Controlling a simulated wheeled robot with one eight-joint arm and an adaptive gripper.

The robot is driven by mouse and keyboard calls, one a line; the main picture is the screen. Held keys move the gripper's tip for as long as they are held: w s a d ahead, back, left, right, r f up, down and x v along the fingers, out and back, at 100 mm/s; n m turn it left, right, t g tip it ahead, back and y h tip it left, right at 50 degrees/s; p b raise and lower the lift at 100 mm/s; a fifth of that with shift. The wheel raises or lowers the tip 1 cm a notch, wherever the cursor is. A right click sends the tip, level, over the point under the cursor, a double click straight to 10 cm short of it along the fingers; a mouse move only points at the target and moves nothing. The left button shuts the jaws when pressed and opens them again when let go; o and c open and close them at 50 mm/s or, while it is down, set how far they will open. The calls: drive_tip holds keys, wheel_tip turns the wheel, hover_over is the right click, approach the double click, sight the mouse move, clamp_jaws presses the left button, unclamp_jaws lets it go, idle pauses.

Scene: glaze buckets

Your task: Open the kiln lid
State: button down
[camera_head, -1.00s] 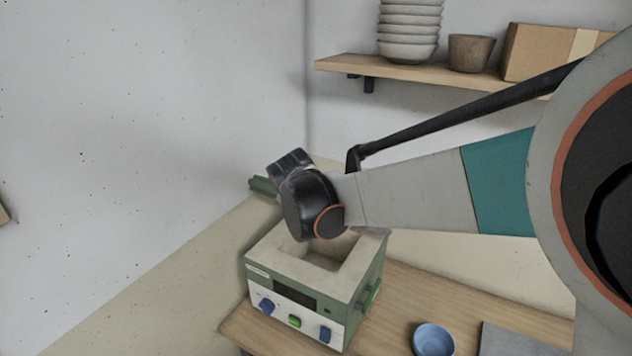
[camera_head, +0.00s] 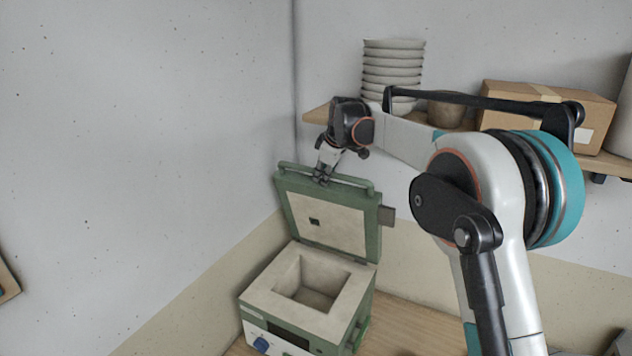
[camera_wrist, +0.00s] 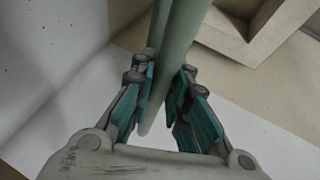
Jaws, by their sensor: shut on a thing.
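The kiln (camera_head: 300,300) is a green and cream box on the wooden table, with its square chamber open to view. Its green-framed lid (camera_head: 328,222) stands raised, near upright, at the back of the box, its pale inner face toward the camera. A green bar handle (camera_head: 345,179) runs along the lid's upper edge. My gripper (camera_head: 321,179) is at this handle. In the wrist view the handle bar (camera_wrist: 182,50) runs between the teal-padded fingers (camera_wrist: 163,100), which are closed around it. The contact is partly hidden by the fingers.
A wall shelf (camera_head: 314,114) behind my arm carries stacked bowls (camera_head: 392,62), a brown pot (camera_head: 445,110) and a cardboard box (camera_head: 560,112). Walls stand close to the left and behind the kiln. Bare tabletop (camera_head: 395,325) shows to its right.

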drive_tip(key=shift+w+d+r, duration=0.15)
drive_tip(key=shift+w+d, duration=0.05)
drive_tip(key=shift+w, duration=0.25)
drive_tip(key=shift+w+d+r, duration=0.1)
drive_tip(key=shift+w+d, duration=0.1)
drive_tip(key=shift+w, duration=0.25)
drive_tip(key=c, duration=1.8)
unclamp_jaws()
